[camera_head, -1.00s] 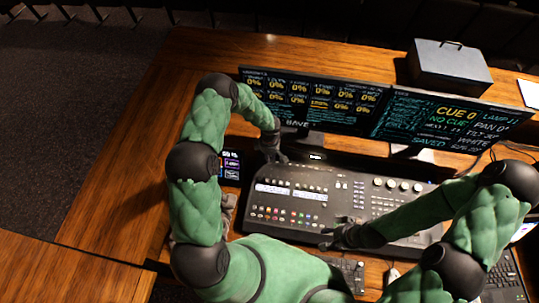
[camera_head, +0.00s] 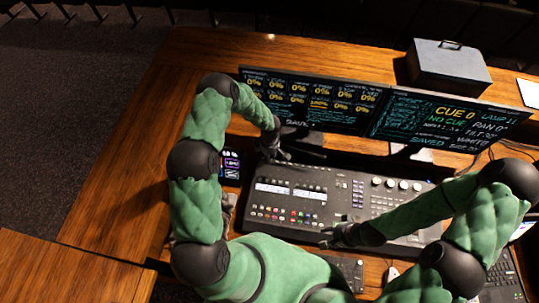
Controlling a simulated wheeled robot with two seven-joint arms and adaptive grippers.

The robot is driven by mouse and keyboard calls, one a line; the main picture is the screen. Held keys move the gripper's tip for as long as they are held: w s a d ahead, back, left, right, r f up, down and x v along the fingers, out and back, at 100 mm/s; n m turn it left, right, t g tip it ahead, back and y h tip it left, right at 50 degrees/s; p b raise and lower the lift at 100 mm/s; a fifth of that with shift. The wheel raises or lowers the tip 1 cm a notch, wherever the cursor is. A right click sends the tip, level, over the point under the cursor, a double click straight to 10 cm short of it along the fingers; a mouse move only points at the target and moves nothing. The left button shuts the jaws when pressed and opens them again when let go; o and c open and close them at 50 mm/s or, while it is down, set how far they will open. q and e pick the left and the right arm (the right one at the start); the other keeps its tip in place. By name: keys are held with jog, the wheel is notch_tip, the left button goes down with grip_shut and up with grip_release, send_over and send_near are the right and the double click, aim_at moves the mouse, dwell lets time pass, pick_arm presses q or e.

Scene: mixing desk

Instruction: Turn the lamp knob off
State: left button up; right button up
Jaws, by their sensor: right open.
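The grey mixing console (camera_head: 345,185) lies on the wooden desk in the middle of the view. It has several round knobs (camera_head: 403,184) in a row at its upper right and coloured buttons at its lower left. I cannot tell which knob is the lamp knob. My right gripper (camera_head: 328,238) is over the console's front edge, left of the row of knobs, and holds nothing that I can see. My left gripper (camera_head: 279,154) is at the console's back left edge, below the left monitor. Its fingers are small and dark, so their opening is unclear.
Two monitors, left (camera_head: 310,100) and right (camera_head: 440,120), stand behind the console. A grey metal box (camera_head: 449,67) sits at the back right. A small screen device (camera_head: 230,165) is left of the console. A keyboard (camera_head: 348,270) and a mouse (camera_head: 392,274) lie in front. The desk's left side is clear.

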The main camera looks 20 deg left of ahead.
pick_arm(q)
notch_tip(320, 180, up, 12)
dwell(0.5)
